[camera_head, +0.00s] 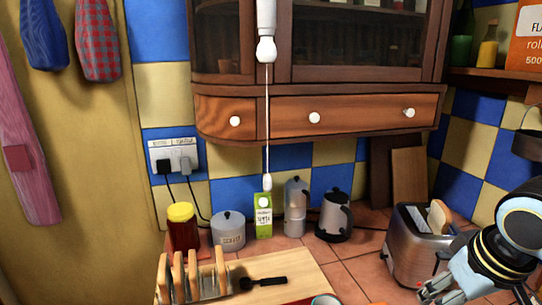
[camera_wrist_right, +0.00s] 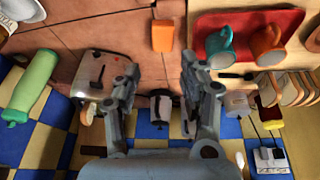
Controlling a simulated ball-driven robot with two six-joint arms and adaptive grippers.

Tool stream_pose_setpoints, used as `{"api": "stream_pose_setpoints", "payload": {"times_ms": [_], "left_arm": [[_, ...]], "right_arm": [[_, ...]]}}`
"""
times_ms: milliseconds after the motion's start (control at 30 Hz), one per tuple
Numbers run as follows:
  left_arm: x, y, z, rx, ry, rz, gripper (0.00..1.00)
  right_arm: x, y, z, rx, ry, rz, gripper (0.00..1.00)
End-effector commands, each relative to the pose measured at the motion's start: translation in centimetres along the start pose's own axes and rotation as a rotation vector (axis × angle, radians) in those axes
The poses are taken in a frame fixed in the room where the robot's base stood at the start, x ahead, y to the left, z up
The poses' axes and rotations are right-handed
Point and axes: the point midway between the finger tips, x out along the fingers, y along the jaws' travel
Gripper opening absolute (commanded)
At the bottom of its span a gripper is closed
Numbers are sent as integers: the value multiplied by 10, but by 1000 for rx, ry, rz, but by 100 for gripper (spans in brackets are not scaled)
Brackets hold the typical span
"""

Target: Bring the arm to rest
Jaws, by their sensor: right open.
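My right gripper (camera_head: 438,288) shows at the lower right of the head view, in front of the toaster and low in the picture. In the right wrist view my right gripper (camera_wrist_right: 157,68) has its two fingers spread wide apart, with nothing held between them. The counter and the kettle (camera_wrist_right: 160,106) show beyond the gap. My left gripper is in neither view.
The toaster (camera_head: 418,250) with bread stands near my right gripper; the kettle (camera_head: 334,216) is farther left. A toast rack (camera_head: 192,280) stands on a board (camera_head: 285,270). The wrist view shows a red tray (camera_wrist_right: 205,22) with a teal mug (camera_wrist_right: 220,47) and an orange mug (camera_wrist_right: 267,45).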

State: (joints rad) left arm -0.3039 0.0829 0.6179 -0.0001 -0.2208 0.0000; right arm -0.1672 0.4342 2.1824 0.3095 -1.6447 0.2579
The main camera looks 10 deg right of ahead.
Motion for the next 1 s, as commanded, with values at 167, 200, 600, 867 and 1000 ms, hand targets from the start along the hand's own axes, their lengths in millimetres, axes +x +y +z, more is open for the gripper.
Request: {"api": "stream_pose_setpoints", "payload": {"times_ms": [167,200,600,867,1000], "left_arm": [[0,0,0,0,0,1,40],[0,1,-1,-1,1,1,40],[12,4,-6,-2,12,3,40],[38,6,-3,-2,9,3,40],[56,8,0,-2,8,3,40]], "right_arm": [[-5,-34,56,-59,-7,-20,43],[-8,-39,66,-69,-8,-20,43],[0,-59,136,-112,-30,7,43],[89,-59,158,-105,-58,7,43],[152,-58,181,-101,-80,7,43]]}}
